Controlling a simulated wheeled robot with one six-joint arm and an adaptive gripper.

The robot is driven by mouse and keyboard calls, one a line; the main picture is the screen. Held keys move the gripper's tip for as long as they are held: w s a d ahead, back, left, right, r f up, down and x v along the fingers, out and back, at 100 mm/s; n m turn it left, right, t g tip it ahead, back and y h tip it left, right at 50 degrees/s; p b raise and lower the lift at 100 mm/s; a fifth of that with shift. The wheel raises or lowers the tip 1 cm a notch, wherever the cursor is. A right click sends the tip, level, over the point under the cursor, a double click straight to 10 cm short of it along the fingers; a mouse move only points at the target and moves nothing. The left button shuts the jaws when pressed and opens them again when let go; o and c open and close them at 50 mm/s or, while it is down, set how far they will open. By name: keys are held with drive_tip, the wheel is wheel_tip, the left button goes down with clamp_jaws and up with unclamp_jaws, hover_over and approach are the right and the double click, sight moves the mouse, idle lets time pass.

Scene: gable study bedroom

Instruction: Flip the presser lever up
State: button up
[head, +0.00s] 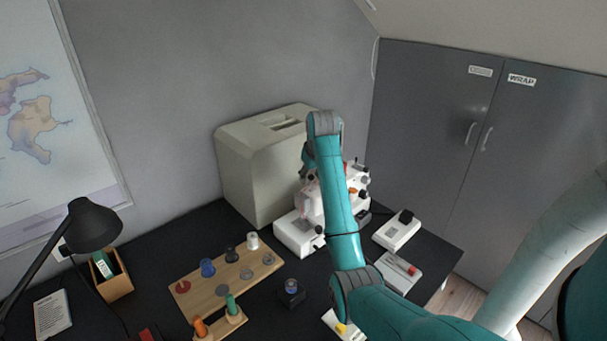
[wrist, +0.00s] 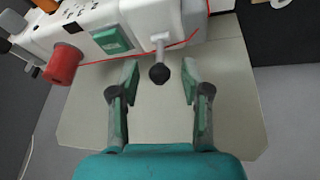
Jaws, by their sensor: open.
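A white sewing machine (head: 295,238) stands on the dark desk, partly hidden behind my arm in the head view. Its white body (wrist: 142,16) fills the top of the wrist view, with a green panel and a red knob. A short pale lever with a black ball end (wrist: 159,73) sticks out from it; this looks like the presser lever. My gripper (wrist: 160,80) is open and empty. Its two green-padded fingers lie on either side of the black ball in the picture, with gaps on both sides; depth is hard to tell. In the head view the fingers are hidden.
A beige machine cover (head: 245,172) stands behind the machine. A wooden spool board (head: 222,289) lies in front to the left. A red thread runs along the machine.

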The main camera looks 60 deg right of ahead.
drive_tip(key=shift+w+d+f, duration=0.15)
drive_tip(key=shift+f, duration=0.45)
clamp_jaws()
drive_tip(key=shift+s+t+h, duration=0.3)
drive_tip(key=shift+s+t, duration=0.3)
drive_tip(key=shift+t, duration=0.6)
drive_tip(key=shift+s+a+m+t+h, duration=0.15)
drive_tip(key=shift+s+t+h, duration=0.1)
drive_tip(key=shift+t, duration=0.5)
drive_tip(key=shift+s+a+m+t+h, duration=0.15)
drive_tip(key=shift+s+t+h, duration=0.1)
drive_tip(key=shift+t, duration=0.5)
